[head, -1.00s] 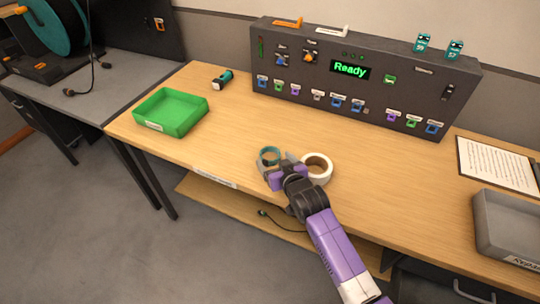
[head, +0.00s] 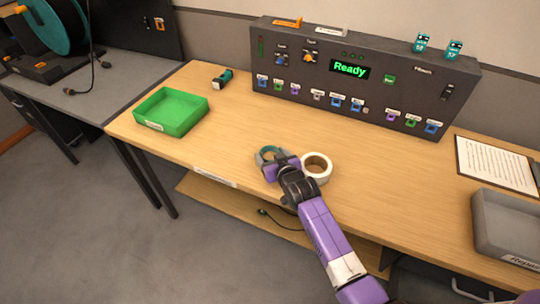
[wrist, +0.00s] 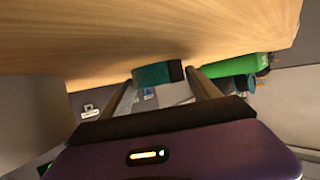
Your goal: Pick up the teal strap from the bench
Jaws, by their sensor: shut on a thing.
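In the wrist view the teal strap (wrist: 155,74) sits between the ends of my two fingers (wrist: 163,82). I cannot tell whether the strap is clear of the bench top.
A green tray (head: 171,112) is at the left, a grey tray (head: 508,228) at the right. A dark control panel (head: 365,80) stands along the back. The bench between is mostly clear.

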